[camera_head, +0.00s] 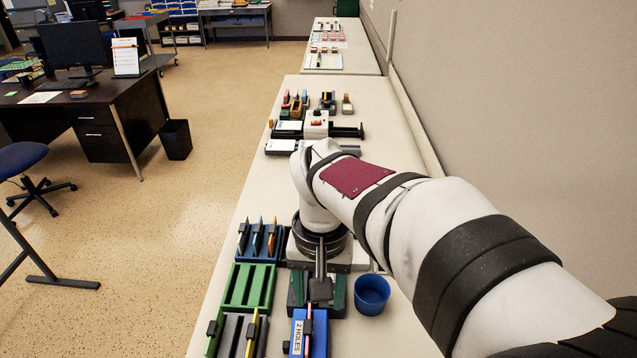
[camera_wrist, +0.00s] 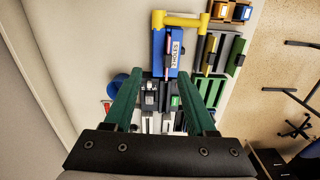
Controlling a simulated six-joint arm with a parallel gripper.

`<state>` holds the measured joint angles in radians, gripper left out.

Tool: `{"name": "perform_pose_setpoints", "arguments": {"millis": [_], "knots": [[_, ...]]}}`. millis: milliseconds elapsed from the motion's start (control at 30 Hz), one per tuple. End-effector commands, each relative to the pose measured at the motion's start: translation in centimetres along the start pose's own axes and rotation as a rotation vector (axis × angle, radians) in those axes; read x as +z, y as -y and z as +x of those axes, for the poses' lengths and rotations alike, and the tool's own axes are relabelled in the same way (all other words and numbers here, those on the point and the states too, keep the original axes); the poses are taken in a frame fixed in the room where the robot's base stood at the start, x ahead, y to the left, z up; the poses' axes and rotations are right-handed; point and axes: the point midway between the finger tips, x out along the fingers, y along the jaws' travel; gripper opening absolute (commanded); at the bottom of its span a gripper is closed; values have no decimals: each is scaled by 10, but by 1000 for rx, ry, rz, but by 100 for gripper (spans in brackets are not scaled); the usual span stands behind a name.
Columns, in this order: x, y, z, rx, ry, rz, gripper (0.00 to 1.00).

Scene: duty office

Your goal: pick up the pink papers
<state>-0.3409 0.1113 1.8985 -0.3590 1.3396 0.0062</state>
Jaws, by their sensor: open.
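A thin pink edge, which looks like the pink papers (camera_head: 309,322), stands upright in a blue holder (camera_head: 297,343) labelled "2 HOLES". In the wrist view the pink papers (camera_wrist: 168,42) show as a narrow strip in the blue holder (camera_wrist: 158,62), beside a dark clip-like part. My gripper (camera_head: 318,292) is open with green fingers, just behind the blue holder in the head view. In the wrist view my gripper (camera_wrist: 159,74) has its fingertips apart, around the holder's near end in the picture. Nothing shows held between them. The papers' lower part is hidden.
A blue cup (camera_head: 371,294) stands right of my gripper. Green (camera_head: 248,287) and dark slotted racks stand to the left, with a blue rack (camera_head: 259,240) behind. A yellow bar (camera_wrist: 182,20) shows by the holder in the wrist view. Stamps and devices (camera_head: 315,125) lie farther along the counter.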

Motion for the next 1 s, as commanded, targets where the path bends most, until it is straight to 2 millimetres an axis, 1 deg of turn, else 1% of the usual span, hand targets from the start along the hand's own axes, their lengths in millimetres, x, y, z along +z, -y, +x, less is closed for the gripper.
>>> {"name": "perform_pose_setpoints", "arguments": {"millis": [33, 100, 167, 300, 400, 567, 700, 800, 900, 1000], "knots": [[-10, 11, 5, 9, -2, -31, 56], [-17, 18, 13, 16, -6, -51, 56], [-18, 19, 26, 17, -5, -55, 56], [-18, 18, 68, 17, -3, -52, 56], [-18, 17, 93, 16, -4, -52, 56], [-20, 17, 114, 15, -7, -51, 56], [-26, 20, 141, 16, -4, -50, 56], [-27, 21, 158, 15, -6, -50, 56], [-27, 21, 164, 14, -8, -50, 56], [-27, 21, 164, 13, -9, -50, 56]]}}
